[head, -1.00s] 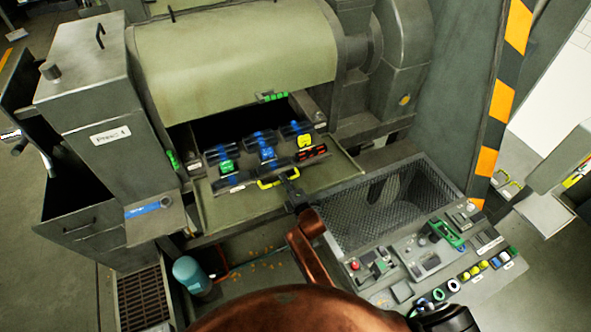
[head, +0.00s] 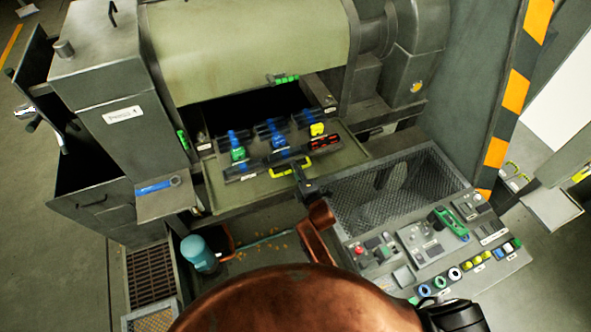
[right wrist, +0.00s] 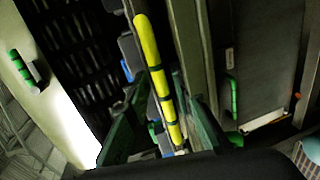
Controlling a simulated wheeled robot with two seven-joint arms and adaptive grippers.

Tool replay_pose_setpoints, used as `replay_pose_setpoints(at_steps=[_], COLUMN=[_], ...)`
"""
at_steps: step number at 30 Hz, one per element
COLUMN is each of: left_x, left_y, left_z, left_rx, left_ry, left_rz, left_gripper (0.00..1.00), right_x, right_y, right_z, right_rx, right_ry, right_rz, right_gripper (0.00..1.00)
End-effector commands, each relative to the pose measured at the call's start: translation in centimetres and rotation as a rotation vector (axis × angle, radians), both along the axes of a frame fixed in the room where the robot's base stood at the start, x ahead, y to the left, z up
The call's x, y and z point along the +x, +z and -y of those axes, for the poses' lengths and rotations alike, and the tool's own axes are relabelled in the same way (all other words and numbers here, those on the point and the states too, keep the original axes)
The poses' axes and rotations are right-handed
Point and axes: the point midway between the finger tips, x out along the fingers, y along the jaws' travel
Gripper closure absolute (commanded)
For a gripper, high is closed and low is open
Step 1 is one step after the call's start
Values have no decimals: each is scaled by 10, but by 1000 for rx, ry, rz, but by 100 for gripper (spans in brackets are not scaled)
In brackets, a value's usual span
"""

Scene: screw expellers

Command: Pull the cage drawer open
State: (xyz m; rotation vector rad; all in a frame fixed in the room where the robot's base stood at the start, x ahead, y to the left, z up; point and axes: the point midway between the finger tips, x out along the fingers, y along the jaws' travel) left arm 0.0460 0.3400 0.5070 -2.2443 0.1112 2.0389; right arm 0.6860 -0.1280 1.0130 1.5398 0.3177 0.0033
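The cage drawer (head: 262,158) is a dark rack of slots with blue, green and yellow parts, above the flat greenish tray of the press. Its yellow handle (head: 280,172) is at its front. My right gripper (head: 298,168) is at the right part of this handle. In the right wrist view, the yellow handle (right wrist: 158,75) with dark bands runs between the two green fingers of my right gripper (right wrist: 167,125), which appear shut on it. The exact contact is partly hidden. My left gripper is not in view.
The light green press cover (head: 245,50) overhangs the drawer. A mesh bin (head: 385,195) and a control panel (head: 430,245) with buttons stand at the right. A teal cylinder (head: 198,253) stands at lower left. A small blue-edged shelf (head: 160,203) juts out at left.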

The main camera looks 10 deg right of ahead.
Motion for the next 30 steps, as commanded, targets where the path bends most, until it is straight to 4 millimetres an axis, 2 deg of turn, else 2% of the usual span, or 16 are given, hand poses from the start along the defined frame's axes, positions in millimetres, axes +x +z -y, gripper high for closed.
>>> replay_pose_setpoints(at_steps=[5, 11, 24, 30], left_x=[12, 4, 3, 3], left_y=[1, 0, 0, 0], left_z=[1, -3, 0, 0], left_rx=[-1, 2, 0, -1], left_ry=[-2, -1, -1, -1], left_rz=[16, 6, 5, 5], left_gripper=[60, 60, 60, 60], right_x=[-1, -4, -61, -75], right_y=[-3, -3, 10, 15], right_z=[1, 3, 14, 16], right_rx=[-1, -2, -2, -2], right_ry=[-2, -3, -1, -1], right_rz=[-6, -7, -5, -2], right_gripper=[73, 73, 73, 73])
